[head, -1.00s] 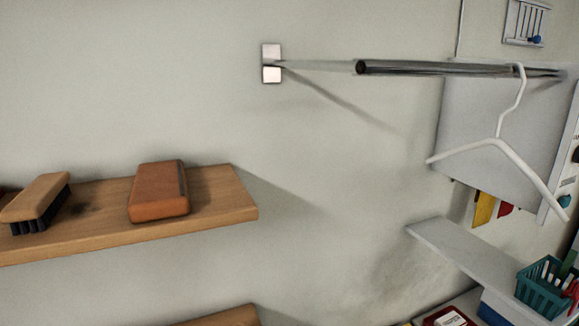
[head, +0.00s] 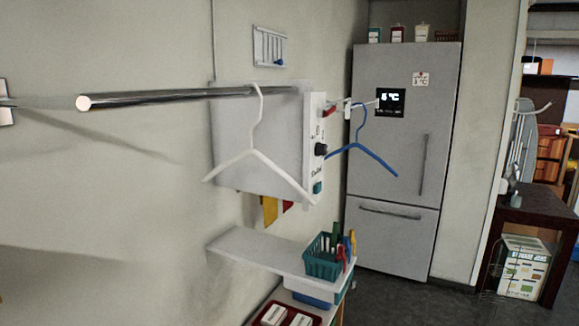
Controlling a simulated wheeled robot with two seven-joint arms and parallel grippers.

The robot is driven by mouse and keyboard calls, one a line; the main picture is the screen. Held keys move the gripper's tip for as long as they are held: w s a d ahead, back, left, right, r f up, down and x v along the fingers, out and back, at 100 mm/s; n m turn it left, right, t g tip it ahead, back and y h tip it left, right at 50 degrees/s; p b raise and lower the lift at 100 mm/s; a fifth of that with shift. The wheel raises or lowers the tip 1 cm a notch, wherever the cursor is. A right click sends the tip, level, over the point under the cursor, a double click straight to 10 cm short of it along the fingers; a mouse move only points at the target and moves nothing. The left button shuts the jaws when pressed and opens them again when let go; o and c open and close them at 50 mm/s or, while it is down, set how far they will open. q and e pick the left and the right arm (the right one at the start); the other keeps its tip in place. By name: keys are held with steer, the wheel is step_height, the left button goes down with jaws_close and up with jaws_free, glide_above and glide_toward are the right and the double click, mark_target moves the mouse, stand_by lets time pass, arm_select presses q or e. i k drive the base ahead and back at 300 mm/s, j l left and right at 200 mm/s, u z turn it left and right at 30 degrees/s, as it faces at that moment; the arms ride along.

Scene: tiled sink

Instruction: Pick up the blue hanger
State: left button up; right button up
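The blue hanger (head: 362,148) hangs by its hook at the right of the white hanger, in front of the grey fridge. What its hook rests on is small and hard to make out; a thin light bar with small hooks shows there. A white hanger (head: 257,157) hangs from the metal rail (head: 180,97), nearer to me. Neither of my grippers shows in the head view.
A grey fridge (head: 400,180) stands behind the blue hanger. A white shelf (head: 250,248) with a teal basket (head: 322,266) juts out below the hangers. A dark table (head: 538,212) stands at the right. Dark floor lies open before the fridge.

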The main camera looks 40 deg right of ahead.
mark_target(353, 144)
steer(key=z, duration=1.7)
steer(key=u, duration=0.25)
steer(key=i+l+u, duration=0.25)
steer(key=l+u, duration=0.25)
steer(key=l, duration=0.15)
steer(key=i+l+u, duration=0.15)
steer(key=l+u, duration=0.15)
